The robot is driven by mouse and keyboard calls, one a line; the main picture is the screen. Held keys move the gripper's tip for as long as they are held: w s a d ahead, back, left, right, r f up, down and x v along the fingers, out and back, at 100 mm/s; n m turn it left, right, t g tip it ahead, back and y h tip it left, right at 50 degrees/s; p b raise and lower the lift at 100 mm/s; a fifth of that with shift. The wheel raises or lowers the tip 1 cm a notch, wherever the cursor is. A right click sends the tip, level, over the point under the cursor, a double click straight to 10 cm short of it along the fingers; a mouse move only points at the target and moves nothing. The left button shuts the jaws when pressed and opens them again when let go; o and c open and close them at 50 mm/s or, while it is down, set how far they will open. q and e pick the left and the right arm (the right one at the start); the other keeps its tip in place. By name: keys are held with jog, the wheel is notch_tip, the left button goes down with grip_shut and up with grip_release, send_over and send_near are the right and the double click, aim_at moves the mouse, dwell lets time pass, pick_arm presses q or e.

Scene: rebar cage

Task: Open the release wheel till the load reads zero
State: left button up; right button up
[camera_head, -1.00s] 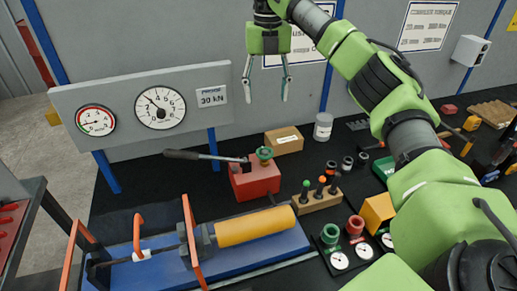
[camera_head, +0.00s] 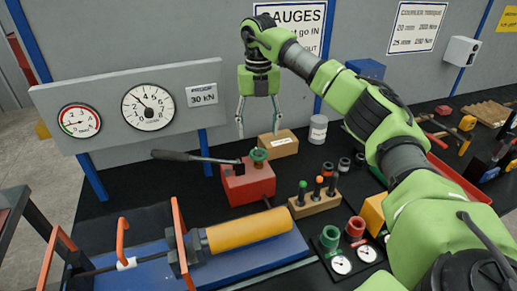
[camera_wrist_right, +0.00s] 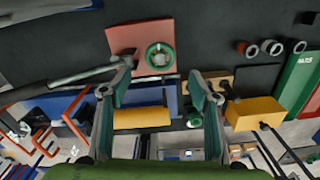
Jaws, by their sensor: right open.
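The green release wheel (camera_head: 259,155) sits on top of the red pump block (camera_head: 249,183), beside its grey lever handle (camera_head: 186,156). In the right wrist view the wheel (camera_wrist_right: 160,56) is a ring just past and between my fingertips. My right gripper (camera_head: 258,132) is open and empty, pointing down, close above the wheel and apparently not touching it. Its two fingers also show in the wrist view (camera_wrist_right: 161,72). The large dial (camera_head: 148,107) has its needle at the upper left, off zero. The small dial (camera_head: 79,120) hangs left of it. My left gripper is not seen.
A yellow cylinder (camera_head: 249,230) lies on the blue bed (camera_head: 215,262) in front. A cardboard box (camera_head: 278,143) stands close behind the wheel. A wooden block with knobbed pins (camera_head: 315,203) is at the right. The wall is behind.

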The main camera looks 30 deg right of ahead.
aim_at(259, 153)
notch_tip(259, 153, down, 8)
jog(key=shift+f+p, duration=0.1)
jog(key=shift+p, duration=0.65)
jog(key=shift+c, duration=0.3)
jog(key=c, duration=1)
